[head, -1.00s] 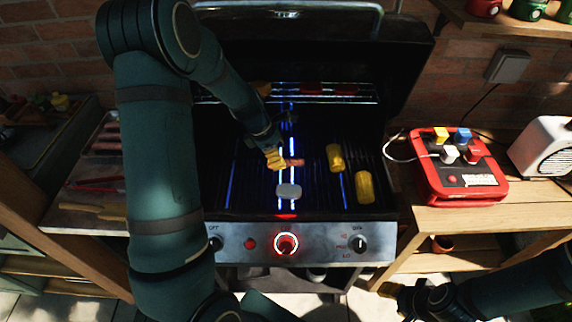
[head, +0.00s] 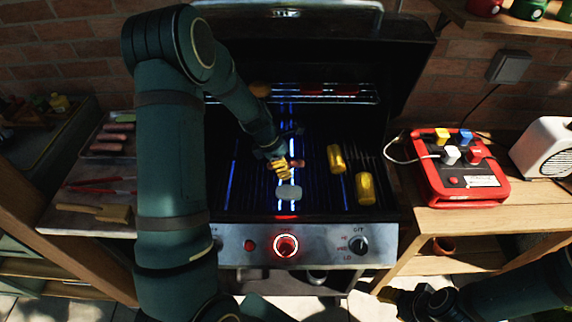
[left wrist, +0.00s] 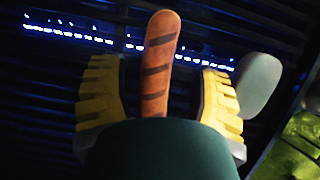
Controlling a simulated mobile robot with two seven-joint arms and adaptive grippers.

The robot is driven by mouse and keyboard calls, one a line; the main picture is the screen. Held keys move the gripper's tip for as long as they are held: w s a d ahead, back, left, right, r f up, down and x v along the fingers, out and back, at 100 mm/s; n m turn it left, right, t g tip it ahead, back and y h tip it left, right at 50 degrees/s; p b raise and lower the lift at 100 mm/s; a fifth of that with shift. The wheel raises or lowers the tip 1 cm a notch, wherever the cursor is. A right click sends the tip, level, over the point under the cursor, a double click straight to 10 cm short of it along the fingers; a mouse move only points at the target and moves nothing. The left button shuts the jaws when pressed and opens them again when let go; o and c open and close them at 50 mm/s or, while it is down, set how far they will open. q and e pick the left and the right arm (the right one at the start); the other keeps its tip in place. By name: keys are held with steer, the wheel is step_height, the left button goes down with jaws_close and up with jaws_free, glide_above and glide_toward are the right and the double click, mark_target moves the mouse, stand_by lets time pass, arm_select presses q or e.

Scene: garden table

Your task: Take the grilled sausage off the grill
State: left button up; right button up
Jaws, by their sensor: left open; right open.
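The grilled sausage (left wrist: 160,65), brown with dark grill marks, lies on the grill grate (head: 318,195). In the left wrist view it sits between the two yellow fingers of my left gripper (left wrist: 160,95), with a gap on each side. In the head view my left gripper (head: 284,168) is low over the middle of the grate and hides most of the sausage (head: 299,163). My left gripper is open. My right gripper (head: 398,298) is open at the lower right, below the side shelf and away from the grill.
A pale oval piece (head: 288,192) lies just in front of the left gripper. Two yellow corn pieces (head: 336,158) (head: 365,189) lie to the right. The raised lid (head: 320,50) stands behind. A tray of raw sausages (head: 108,148) and red tongs (head: 95,185) are at left.

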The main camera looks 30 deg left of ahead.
arm_select(q)
jaws_close()
